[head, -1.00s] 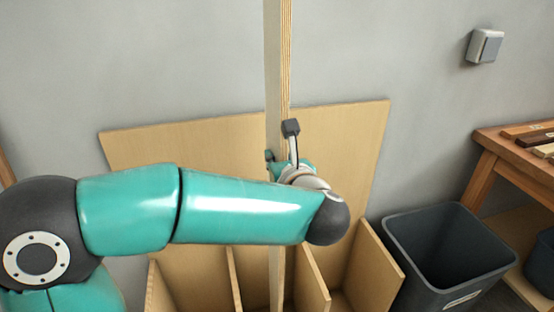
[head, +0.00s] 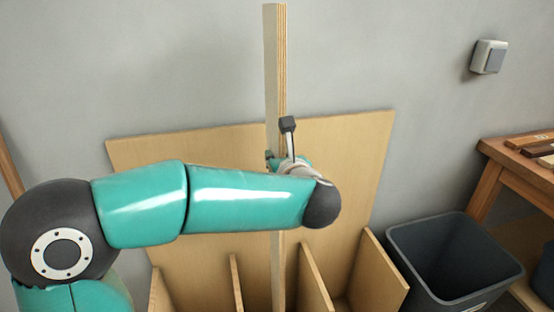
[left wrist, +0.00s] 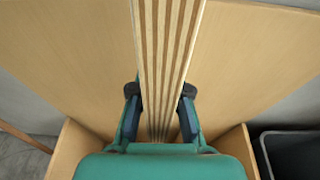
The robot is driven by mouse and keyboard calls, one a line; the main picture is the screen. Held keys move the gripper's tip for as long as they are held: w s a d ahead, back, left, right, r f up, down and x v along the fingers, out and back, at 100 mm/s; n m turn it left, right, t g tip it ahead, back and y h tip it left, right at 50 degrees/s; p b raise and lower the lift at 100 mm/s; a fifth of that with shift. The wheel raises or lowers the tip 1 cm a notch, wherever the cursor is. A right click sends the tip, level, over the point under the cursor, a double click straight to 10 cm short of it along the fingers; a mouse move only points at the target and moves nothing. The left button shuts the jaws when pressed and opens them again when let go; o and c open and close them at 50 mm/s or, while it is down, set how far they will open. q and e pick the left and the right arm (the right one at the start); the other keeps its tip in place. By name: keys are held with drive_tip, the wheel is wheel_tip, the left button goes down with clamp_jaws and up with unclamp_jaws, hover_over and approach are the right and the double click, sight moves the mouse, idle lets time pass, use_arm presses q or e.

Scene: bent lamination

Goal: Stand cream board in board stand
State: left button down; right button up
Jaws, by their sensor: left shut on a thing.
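The cream board (head: 272,60) is a tall, thin panel standing upright, seen nearly edge-on with its striped ply edge toward me. My left gripper (head: 280,142) is shut on it, with one finger on each side. The left wrist view shows the striped edge of the board (left wrist: 165,50) between both fingers of the left gripper (left wrist: 160,95). The wooden board stand (head: 340,160) has a tall back panel and several upright dividers. The board's lower part shows between two middle dividers; its bottom end is out of view. My right gripper is not in view.
A dark grey bin (head: 450,260) stands close to the right of the stand. A wooden bench (head: 500,165) with small wood pieces is at the far right. A grey wall with a switch (head: 489,57) is behind. Slots either side of the board look empty.

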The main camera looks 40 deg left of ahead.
use_arm(q)
drive_tip(key=shift+r, duration=0.1)
drive_tip(key=c, duration=1)
unclamp_jaws()
drive_tip(key=shift+c, duration=0.2)
drive_tip(key=v, duration=1.2)
